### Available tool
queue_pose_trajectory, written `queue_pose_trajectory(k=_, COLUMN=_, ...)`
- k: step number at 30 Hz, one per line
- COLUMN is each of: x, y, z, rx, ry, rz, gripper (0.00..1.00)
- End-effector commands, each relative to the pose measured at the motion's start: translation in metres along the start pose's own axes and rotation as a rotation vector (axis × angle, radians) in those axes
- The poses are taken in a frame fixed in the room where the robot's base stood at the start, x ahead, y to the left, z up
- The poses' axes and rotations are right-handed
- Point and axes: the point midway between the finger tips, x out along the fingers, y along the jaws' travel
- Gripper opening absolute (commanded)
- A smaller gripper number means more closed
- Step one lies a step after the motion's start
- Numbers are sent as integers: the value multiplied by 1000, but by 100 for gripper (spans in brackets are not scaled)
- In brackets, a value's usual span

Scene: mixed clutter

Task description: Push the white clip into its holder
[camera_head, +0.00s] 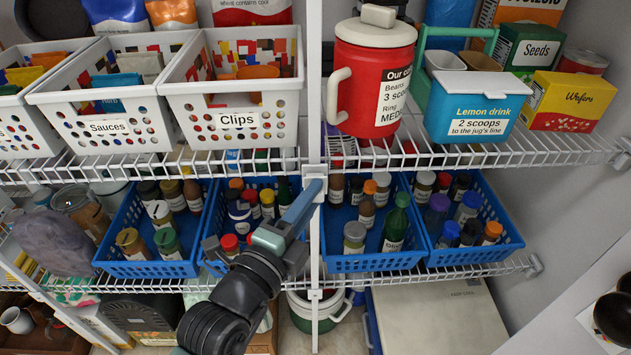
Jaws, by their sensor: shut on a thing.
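My gripper (312,188) reaches up and to the right to the white upright post between the shelf bays. Its blue-grey end is shut on a small white piece at the post, which looks like the white clip (315,174). The piece is just below the front edge of the upper wire shelf. The fingertips and the piece are small here, and I cannot tell how far the clip sits in its holder. The holder cannot be told apart from the post.
Blue baskets (367,263) of jars and bottles stand on the lower wire shelf on both sides of my gripper.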

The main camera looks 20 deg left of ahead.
Motion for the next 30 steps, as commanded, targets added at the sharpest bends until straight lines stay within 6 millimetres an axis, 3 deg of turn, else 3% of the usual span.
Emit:
queue_pose_trajectory(k=17, x=2, y=0, z=1, rx=0, ry=0, rz=0, gripper=0)
queue_pose_trajectory(k=18, x=2, y=0, z=1, rx=0, ry=-1, rz=0, gripper=30)
queue_pose_trajectory(k=22, x=1, y=0, z=1, rx=0, ry=-1, rz=0, gripper=54)
queue_pose_trajectory(k=23, x=1, y=0, z=1, rx=0, ry=0, rz=0, gripper=58)
queue_pose_trajectory(k=30, x=1, y=0, z=1, rx=0, ry=0, rz=0, gripper=58)
